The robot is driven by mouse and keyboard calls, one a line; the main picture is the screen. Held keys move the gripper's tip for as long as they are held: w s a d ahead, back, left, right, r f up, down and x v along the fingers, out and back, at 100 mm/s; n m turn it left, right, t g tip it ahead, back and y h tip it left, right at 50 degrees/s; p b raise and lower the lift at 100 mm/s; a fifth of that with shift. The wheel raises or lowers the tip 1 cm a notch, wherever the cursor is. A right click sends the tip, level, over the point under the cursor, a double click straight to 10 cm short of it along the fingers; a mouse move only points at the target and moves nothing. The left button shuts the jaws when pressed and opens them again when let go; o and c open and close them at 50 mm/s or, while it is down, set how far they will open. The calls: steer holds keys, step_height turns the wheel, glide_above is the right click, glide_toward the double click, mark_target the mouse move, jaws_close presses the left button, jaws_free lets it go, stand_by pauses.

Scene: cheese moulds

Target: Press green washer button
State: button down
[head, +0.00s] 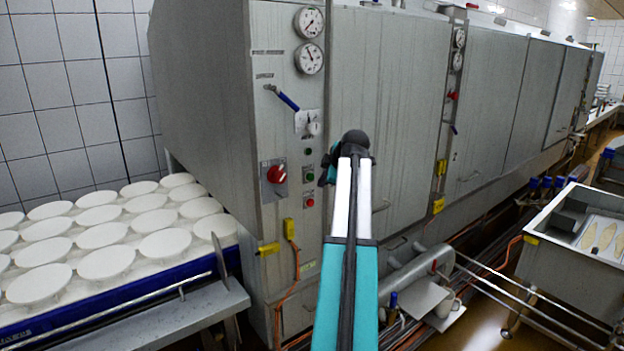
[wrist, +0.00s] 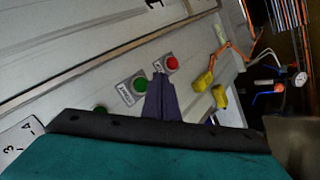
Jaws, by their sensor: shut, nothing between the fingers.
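The grey washer cabinet (head: 215,100) carries a column of small buttons on its front panel. The green button (head: 309,176) sits above a red button (head: 310,202) in the head view. In the wrist view the green button (wrist: 140,83) is on a labelled plate, left of the red button (wrist: 172,63). Another greenish button (wrist: 100,109) is partly hidden by the gripper body. My gripper (head: 326,172) is shut and empty, just right of the buttons in the head view. In the wrist view its fingertips (wrist: 160,80) appear between the green and red buttons; I cannot tell whether they touch the panel.
A red rotary switch (head: 276,174) and a blue-handled lever (head: 285,98) are left of the buttons. White round moulds (head: 105,262) fill a table at the left. Pipes (head: 415,270) run low along the washer, and a metal sink cart (head: 560,262) stands at the right.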

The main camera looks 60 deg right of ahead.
steer(key=shift+w+d, duration=0.2)
steer(key=shift+w, duration=0.35)
steer(key=shift+w+d, duration=0.15)
steer(key=shift+w, duration=0.4)
steer(key=shift+w+d+b, duration=0.3)
steer(key=shift+w+b, duration=0.15)
steer(key=shift+w, duration=0.45)
stand_by(2.6)
stand_by(0.3)
steer(key=shift+s+a, duration=0.3)
steer(key=shift+s, duration=0.6)
steer(key=s, duration=0.1)
steer(key=s+a, duration=0.1)
steer(key=s, duration=0.2)
steer(key=shift+s+a, duration=0.25)
steer(key=shift+s, duration=0.15)
stand_by(1.2)
